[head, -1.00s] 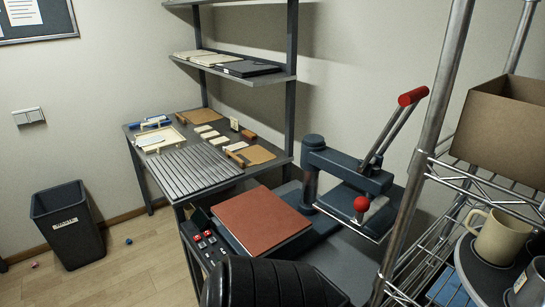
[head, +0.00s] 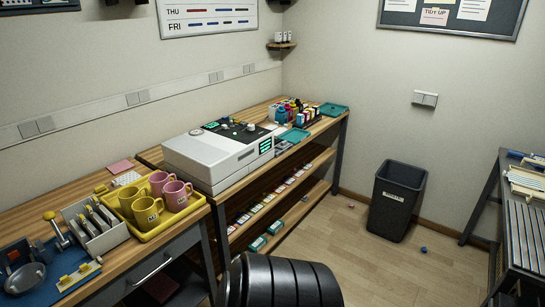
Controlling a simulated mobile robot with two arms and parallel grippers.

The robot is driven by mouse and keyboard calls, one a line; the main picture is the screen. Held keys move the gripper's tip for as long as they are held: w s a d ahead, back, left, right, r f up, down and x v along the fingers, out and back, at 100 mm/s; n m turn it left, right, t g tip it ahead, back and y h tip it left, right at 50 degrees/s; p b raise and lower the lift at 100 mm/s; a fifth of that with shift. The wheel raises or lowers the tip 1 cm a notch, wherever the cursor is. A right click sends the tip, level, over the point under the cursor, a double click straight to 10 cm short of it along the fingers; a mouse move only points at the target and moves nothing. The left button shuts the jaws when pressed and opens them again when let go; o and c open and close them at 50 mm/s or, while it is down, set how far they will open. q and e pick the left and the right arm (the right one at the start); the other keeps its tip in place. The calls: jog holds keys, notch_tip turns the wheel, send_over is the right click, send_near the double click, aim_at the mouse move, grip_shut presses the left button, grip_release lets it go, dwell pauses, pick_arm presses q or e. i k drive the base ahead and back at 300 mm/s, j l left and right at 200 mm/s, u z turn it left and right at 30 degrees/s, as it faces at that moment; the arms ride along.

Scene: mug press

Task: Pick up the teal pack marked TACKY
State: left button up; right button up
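Two teal and white packs lie at the front of the low shelf under the wooden bench: a nearer teal pack (head: 257,243) and a farther teal pack (head: 276,227). Their lettering is too small to read, so I cannot tell whether either is marked TACKY. Neither of my grippers is in view. A black ribbed part of my own body shows at the bottom middle, apart from the packs in the picture.
Several small packs line the shelf (head: 290,210). Above stand a white printer (head: 215,155), ink bottles (head: 295,112) and a teal tray (head: 333,109). A yellow tray (head: 200,201) holds mugs at left. A black bin (head: 397,200) stands on open floor.

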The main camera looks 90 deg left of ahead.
aim_at(277, 226)
jog(key=u, duration=2.8)
jog(key=i+l+u, duration=0.2)
jog(key=i+l, duration=0.6)
jog(key=i+l+u, duration=0.15)
jog(key=i+l, duration=0.6)
jog(key=l, duration=0.15)
